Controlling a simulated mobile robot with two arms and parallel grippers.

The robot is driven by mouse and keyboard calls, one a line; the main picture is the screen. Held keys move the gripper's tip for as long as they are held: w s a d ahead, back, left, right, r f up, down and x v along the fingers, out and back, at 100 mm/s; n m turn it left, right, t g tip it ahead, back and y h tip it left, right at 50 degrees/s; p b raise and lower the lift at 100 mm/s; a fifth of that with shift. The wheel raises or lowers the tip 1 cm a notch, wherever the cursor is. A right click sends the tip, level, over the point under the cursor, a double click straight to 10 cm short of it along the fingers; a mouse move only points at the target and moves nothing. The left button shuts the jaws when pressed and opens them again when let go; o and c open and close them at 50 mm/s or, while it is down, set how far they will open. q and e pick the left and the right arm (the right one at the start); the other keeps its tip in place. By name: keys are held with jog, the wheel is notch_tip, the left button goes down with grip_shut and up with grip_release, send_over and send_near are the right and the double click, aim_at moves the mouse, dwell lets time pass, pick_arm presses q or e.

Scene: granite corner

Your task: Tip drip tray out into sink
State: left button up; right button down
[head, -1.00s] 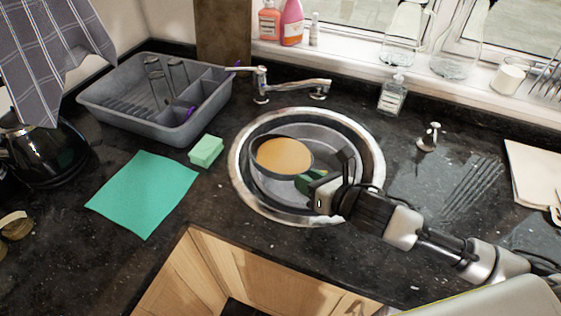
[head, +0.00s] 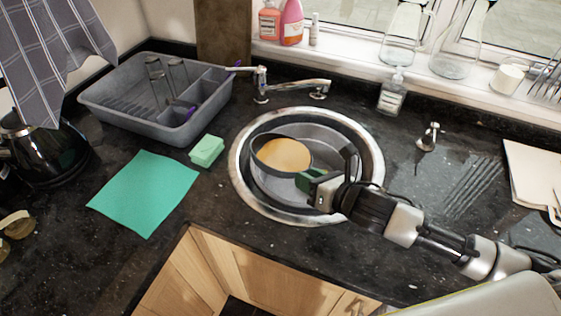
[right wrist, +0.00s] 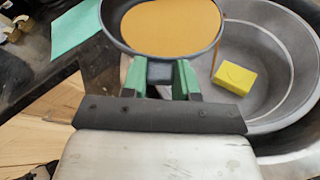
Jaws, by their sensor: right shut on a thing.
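The drip tray (head: 256,147) is a round, dark, shallow pan holding orange-brown liquid. It hangs inside the round steel sink (head: 374,165), over its left part, tilted. My right gripper (head: 311,180) is shut on the tray's near edge, with green fingertips. In the right wrist view the tray (right wrist: 112,28) is ahead of my right gripper (right wrist: 160,73). A thin brown stream falls from its right rim into the sink bowl (right wrist: 277,50). A yellow block (right wrist: 235,77) lies on the sink floor there. My left gripper is not in view.
A tap (head: 290,86) stands behind the sink. A grey dish rack (head: 125,103) with glasses, a green sponge (head: 206,151) and a teal cloth (head: 146,193) lie to the left. A soap bottle (head: 392,95) and a small knob tap (head: 429,137) stand to the right.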

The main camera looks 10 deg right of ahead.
jog(key=shift+w+d+r+m+y+p, duration=0.15)
jog(key=shift+r+m+y+p, duration=0.15)
jog(key=shift+r+m+p, duration=0.35)
dwell(0.5)
jog(key=shift+d+r+m+y+p, duration=0.15)
jog(key=shift+r+m+y+p, duration=0.05)
jog(key=shift+m+y+p, duration=0.2)
dwell(1.1)
jog(key=shift+d+r, duration=0.1)
jog(key=shift+m, duration=0.25)
dwell(0.4)
jog(key=shift+w+r+p, duration=0.1)
jog(key=shift+r+p, duration=0.05)
jog(key=shift+p, duration=0.2)
jog(key=shift+d, duration=0.1)
jog(key=shift+r+m, duration=0.15)
jog(key=shift+m, duration=0.15)
jog(key=shift+d+r+y, duration=0.1)
jog(key=shift+d+y, duration=0.05)
jog(key=shift+y, duration=0.15)
jog(key=shift+w+r+m+p, duration=0.1)
jog(key=shift+m+p, duration=0.2)
jog(key=shift+p, duration=0.05)
